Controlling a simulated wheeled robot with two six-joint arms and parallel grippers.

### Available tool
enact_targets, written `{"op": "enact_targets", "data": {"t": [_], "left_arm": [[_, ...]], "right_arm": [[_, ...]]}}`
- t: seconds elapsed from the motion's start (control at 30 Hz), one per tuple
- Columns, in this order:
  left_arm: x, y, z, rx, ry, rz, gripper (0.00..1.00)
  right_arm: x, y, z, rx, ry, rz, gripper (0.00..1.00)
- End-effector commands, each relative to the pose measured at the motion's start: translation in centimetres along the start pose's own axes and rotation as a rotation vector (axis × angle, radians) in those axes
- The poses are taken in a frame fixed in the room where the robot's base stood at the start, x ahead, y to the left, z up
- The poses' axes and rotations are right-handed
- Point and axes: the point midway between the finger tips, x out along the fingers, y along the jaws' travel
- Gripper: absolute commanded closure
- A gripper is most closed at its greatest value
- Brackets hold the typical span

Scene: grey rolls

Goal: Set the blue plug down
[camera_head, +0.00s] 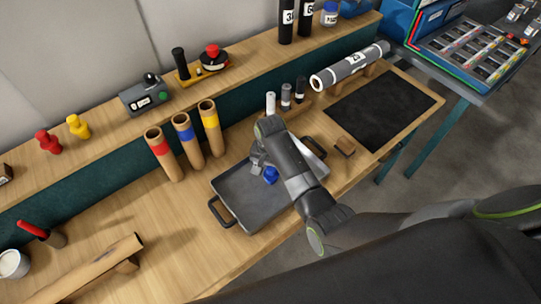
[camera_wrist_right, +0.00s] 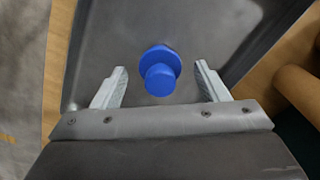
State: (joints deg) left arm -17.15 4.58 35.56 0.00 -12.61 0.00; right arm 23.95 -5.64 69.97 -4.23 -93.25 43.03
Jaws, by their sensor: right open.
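The blue plug (camera_head: 271,175) sits in the grey tray (camera_head: 240,207) on the workbench. In the right wrist view the blue plug (camera_wrist_right: 160,70) shows as a wide disc with a narrower round end facing the camera. My right gripper (camera_head: 258,170) is over the tray, close beside the plug. In the wrist view my right gripper (camera_wrist_right: 162,85) is open, with one finger on each side of the plug and a gap to both. My left gripper is not in view.
Tubes with red, blue and yellow bands (camera_head: 183,132) stand behind the tray's left side. A grey roll (camera_head: 350,66) lies on supports at the back right, near a black mat (camera_head: 382,107). A small wooden block (camera_head: 345,147) lies right of the tray. Bare bench lies left of the tray.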

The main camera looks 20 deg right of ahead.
Motion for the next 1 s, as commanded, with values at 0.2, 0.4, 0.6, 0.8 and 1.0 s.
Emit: {"op": "enact_targets", "data": {"t": [0.2,0.4,0.6,0.8,1.0], "left_arm": [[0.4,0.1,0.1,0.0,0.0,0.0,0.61],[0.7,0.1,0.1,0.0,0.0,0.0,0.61],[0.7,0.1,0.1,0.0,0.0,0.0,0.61],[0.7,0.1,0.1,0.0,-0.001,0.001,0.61],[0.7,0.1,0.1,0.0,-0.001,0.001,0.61]], "right_arm": [[-4.3,-0.1,-0.1,-0.001,0.003,-0.003,0.32],[-7.3,-0.1,-0.1,-0.001,0.003,-0.003,0.32],[-8.4,0.0,0.0,0.0,0.0,0.0,0.32],[-8.5,0.0,0.0,0.0,0.0,0.001,0.32],[-8.5,0.0,0.0,0.0,0.0,0.001,0.32]]}}
